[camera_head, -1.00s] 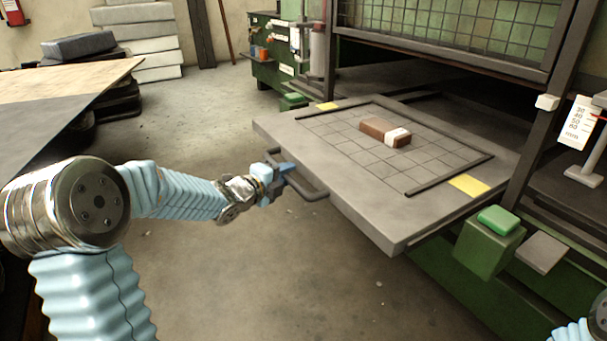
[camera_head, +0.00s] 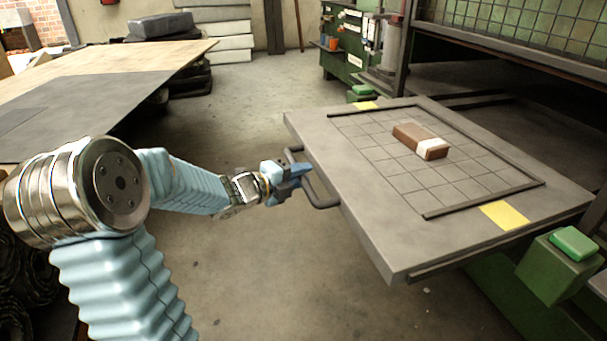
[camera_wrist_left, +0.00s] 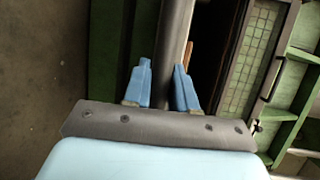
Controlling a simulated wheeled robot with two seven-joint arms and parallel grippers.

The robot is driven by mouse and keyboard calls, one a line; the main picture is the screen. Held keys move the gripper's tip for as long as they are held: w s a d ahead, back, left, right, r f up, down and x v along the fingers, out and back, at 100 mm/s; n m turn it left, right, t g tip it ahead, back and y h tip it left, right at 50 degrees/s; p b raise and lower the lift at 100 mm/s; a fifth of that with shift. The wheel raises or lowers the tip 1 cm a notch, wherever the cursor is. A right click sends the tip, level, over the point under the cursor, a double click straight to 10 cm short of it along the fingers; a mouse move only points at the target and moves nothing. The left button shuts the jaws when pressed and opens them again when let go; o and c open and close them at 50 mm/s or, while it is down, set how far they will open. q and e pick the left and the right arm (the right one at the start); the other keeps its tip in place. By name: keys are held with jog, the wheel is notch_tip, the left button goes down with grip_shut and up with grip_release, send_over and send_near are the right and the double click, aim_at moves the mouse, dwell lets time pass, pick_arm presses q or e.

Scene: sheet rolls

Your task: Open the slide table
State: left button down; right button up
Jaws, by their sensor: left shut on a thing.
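The slide table (camera_head: 375,215) is a flat grey plate with a grid, drawn well out of the green machine. A brown block with a white band (camera_head: 420,141) lies on its grid. A dark bar handle (camera_head: 323,199) sticks out from the table's near left edge. My left gripper (camera_head: 298,178) is shut on this handle. In the left wrist view, its blue fingers (camera_wrist_left: 162,88) stand on either side of a grey bar (camera_wrist_left: 174,45). My right gripper is not in view.
A green machine with a mesh guard (camera_head: 530,30) stands behind the slide table. A green box with a button (camera_head: 560,265) sits at the lower right. A long table with grey and wooden sheets (camera_head: 90,85) is at the left. The floor (camera_head: 270,275) in front is clear.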

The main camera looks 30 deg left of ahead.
pick_arm(q)
jog(key=shift+f, duration=0.1)
jog(key=c, duration=1)
grip_release()
jog(key=p+v, duration=0.2)
jog(key=v, duration=1.1)
jog(key=shift+s+a, duration=0.1)
jog(key=shift+s, duration=0.3)
